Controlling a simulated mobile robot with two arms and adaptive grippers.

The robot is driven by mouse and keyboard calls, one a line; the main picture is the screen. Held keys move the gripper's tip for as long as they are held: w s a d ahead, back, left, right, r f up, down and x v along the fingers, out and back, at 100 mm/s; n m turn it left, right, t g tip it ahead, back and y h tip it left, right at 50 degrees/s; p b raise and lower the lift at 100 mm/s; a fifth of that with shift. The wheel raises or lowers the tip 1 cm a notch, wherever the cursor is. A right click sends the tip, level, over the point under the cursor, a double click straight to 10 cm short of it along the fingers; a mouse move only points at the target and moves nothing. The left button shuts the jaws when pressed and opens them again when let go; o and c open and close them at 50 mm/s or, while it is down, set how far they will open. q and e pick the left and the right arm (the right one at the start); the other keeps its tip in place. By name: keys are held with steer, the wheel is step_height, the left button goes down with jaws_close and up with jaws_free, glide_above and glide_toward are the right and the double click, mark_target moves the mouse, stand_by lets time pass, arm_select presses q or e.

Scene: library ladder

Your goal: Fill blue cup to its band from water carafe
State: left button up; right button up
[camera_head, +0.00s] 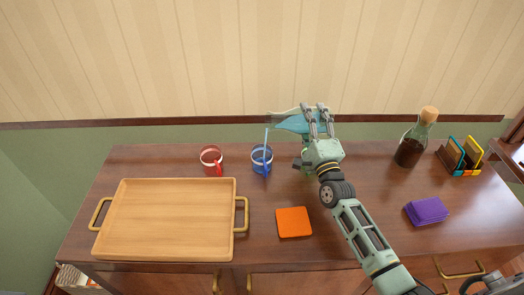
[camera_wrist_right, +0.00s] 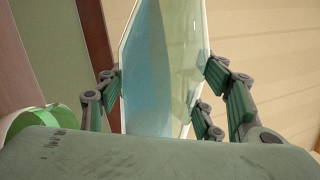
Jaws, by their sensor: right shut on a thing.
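The water carafe (camera_head: 290,123) is clear glass with pale blue water in it. It is tipped far over to the left, high above the table. My right gripper (camera_head: 318,112) is shut on it, and the right wrist view shows the glass (camera_wrist_right: 160,70) between the fingers. A thin pale blue stream runs from its mouth down to the blue cup (camera_head: 262,160), which stands upright on the table below. The water level and the band in the cup are too small to tell.
A red cup (camera_head: 211,160) stands left of the blue one. A wooden tray (camera_head: 165,222) fills the table's left. An orange square (camera_head: 294,222) lies in front. At right are a corked dark bottle (camera_head: 410,148), a rack (camera_head: 462,157) and a purple stack (camera_head: 427,211).

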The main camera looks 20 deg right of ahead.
steer(key=shift+a+r+n, duration=0.1)
steer(key=shift+r+n, duration=0.15)
steer(key=shift+n, duration=0.35)
stand_by(2.2)
